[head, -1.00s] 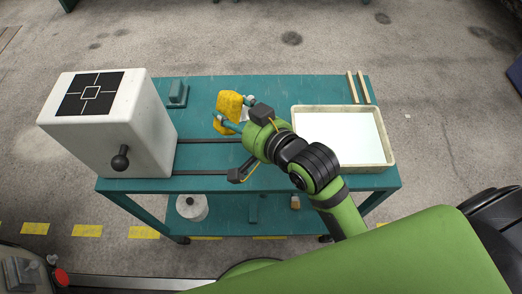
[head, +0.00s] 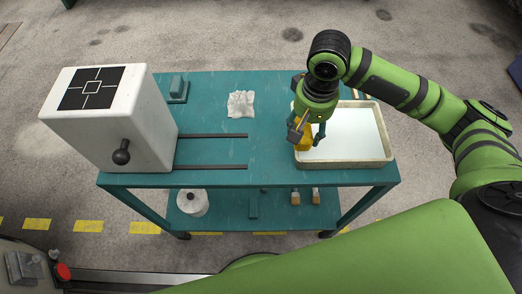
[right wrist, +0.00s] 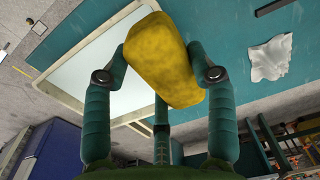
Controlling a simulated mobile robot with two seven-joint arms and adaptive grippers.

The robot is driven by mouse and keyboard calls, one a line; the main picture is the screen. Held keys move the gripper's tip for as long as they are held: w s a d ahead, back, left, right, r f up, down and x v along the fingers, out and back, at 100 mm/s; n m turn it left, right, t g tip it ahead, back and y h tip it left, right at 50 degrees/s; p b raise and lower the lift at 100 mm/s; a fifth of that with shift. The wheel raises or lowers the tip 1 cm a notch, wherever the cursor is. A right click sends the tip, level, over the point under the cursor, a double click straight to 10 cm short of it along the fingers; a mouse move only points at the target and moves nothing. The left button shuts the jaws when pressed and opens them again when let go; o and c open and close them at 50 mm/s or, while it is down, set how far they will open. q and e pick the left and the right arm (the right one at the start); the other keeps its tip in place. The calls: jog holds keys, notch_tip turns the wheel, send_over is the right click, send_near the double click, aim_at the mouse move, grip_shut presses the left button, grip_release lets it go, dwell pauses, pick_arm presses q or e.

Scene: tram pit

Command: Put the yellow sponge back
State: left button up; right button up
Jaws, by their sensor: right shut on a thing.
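The yellow sponge (head: 303,137) is in my right gripper (head: 306,132), over the left part of the shallow tray (head: 345,163) in the head view. In the right wrist view the sponge (right wrist: 165,58) sits between the fingers of the right gripper (right wrist: 160,75), which is shut on it. The tray (right wrist: 58,92) with its pale, bright inside shows beyond the sponge there. I cannot tell whether the sponge touches the tray. My left gripper is not in view.
A white box (head: 120,140) with a black knob and a target mark stands at the table's left, with two dark rails (head: 215,136) beside it. A crumpled white cloth (head: 240,104) lies mid-table. A teal block (head: 177,89) stands behind. A lower shelf (head: 250,212) holds small items.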

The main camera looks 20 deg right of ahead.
jog(key=shift+s+d+r, duration=0.1)
jog(key=shift+d+r, duration=0.1)
jog(key=shift+d, duration=0.25)
jog(key=shift+s+d+r, duration=0.1)
jog(key=shift+d+r, duration=0.1)
jog(key=shift+d, duration=0.2)
jog(key=w+a+f, duration=0.1)
jog(key=a+f, duration=0.1)
jog(key=a, duration=0.1)
jog(key=w+a+f+p, duration=0.1)
jog(key=w+a+f, duration=0.1)
jog(key=a, duration=0.2)
jog(key=w+a+f+p, duration=0.1)
jog(key=a+f, duration=0.2)
jog(key=shift+w+a, duration=0.15)
jog(key=shift+a, duration=0.2)
jog(key=shift+a+f+p, duration=0.1)
jog(key=shift+f+p, duration=0.15)
jog(key=shift+p, duration=0.05)
notch_tip(320, 180, down, 2)
jog(key=shift+f+p, duration=0.2)
jog(key=shift+p, duration=0.9)
jog(key=shift+f, duration=0.4)
jog(key=o, duration=1.1)
jog(key=shift+o, duration=0.2)
